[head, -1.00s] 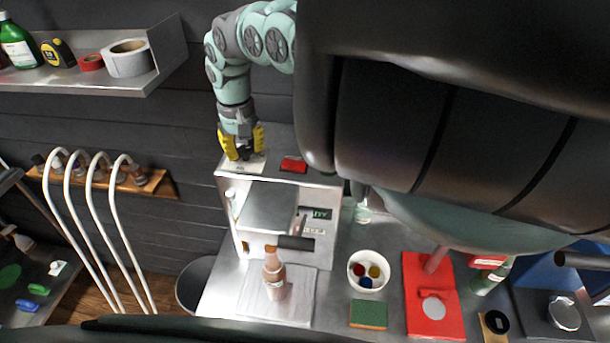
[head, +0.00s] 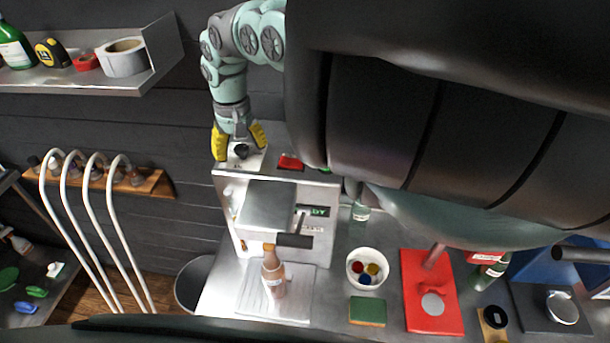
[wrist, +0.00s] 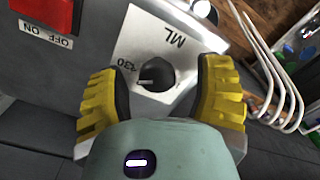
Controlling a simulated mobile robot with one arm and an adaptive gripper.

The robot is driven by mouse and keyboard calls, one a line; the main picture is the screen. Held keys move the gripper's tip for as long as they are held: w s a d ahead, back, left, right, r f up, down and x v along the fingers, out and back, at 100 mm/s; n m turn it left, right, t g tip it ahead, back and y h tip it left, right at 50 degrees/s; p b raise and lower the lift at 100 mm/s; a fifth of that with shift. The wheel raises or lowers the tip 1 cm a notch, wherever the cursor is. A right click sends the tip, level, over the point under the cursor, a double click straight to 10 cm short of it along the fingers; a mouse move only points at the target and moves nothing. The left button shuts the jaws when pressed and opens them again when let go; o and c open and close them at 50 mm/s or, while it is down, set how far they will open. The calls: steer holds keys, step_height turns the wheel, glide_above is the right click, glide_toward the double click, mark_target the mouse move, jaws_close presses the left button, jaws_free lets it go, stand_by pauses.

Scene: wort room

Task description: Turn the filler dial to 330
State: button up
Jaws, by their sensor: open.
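The filler dial (wrist: 156,74) is a black round knob on a pale plate marked "ML" (wrist: 174,42). A short white line on the knob points left in the wrist view, near a number ending in "30" whose first digit is unclear. The dial (head: 241,151) sits on top of the metal filler (head: 276,190) in the head view. My gripper (head: 239,140) is over it with its yellow fingers spread. In the wrist view my gripper (wrist: 160,84) has one finger on each side of the knob, with gaps between them and it.
A red switch (head: 290,162) marked ON/OFF sits beside the plate. A brown bottle (head: 273,272) stands under the filler's spout. A white bowl of caps (head: 367,268), a sponge (head: 367,311) and a red capper (head: 430,290) are on the bench. White curved pipes (head: 95,220) stand left.

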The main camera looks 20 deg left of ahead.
mark_target(241, 147)
step_height(241, 147, up, 12)
stand_by(0.6)
stand_by(0.4)
